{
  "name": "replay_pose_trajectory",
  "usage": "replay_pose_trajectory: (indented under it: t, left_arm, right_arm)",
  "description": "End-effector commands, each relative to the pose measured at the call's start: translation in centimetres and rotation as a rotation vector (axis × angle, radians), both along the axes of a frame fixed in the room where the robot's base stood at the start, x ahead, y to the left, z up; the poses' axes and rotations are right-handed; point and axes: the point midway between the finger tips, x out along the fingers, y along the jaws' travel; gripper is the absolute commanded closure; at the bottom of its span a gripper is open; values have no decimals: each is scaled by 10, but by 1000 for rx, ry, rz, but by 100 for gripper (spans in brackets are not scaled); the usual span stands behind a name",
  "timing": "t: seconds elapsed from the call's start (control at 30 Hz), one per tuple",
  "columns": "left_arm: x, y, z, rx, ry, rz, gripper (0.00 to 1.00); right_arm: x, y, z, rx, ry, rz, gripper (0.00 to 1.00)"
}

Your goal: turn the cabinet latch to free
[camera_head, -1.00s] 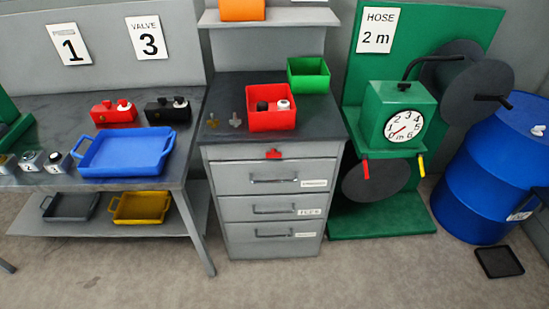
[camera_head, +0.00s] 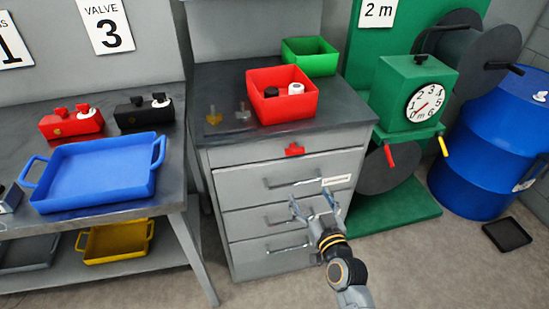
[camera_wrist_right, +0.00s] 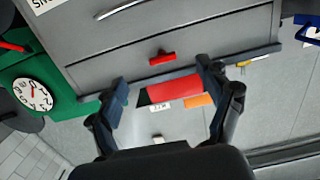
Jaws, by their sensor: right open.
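The red cabinet latch (camera_head: 294,150) sits at the top front edge of the grey drawer cabinet (camera_head: 238,181), above the top drawer. It also shows in the right wrist view (camera_wrist_right: 161,58), as a short red bar on the grey front. My right gripper (camera_head: 313,203) is open and empty in front of the drawers, below and slightly right of the latch, apart from it. In the right wrist view its two fingers (camera_wrist_right: 166,86) are spread, with the latch beyond the gap between them. My left gripper is not in view.
A red bin (camera_head: 281,111) and a green bin (camera_head: 310,58) stand on the cabinet top. Drawer handles stick out from the front. A workbench with a blue tray (camera_head: 100,174) is at left. A green stand with a dial (camera_head: 425,103) and a blue barrel (camera_head: 495,148) are at right.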

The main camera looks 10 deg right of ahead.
Motion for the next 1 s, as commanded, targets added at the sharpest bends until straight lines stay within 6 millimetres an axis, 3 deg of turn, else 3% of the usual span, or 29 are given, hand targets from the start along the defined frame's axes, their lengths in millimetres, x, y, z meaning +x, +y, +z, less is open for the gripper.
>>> replay_pose_trajectory:
  t: [0.1, 0.2, 0.47, 0.8, 1.0]
  left_arm:
    - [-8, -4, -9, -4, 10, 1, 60]
    - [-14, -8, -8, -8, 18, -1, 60]
    - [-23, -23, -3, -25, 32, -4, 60]
    - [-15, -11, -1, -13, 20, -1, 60]
    - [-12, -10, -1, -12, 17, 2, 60]
  right_arm:
    - [1, -6, 24, -1, -65, -15, 21]
    - [6, -7, 32, -1, -78, -18, 21]
    - [49, -6, 34, 1, -79, -18, 21]
    - [117, -3, 32, 0, -76, -17, 21]
    - [135, -2, 30, -1, -75, -17, 21]
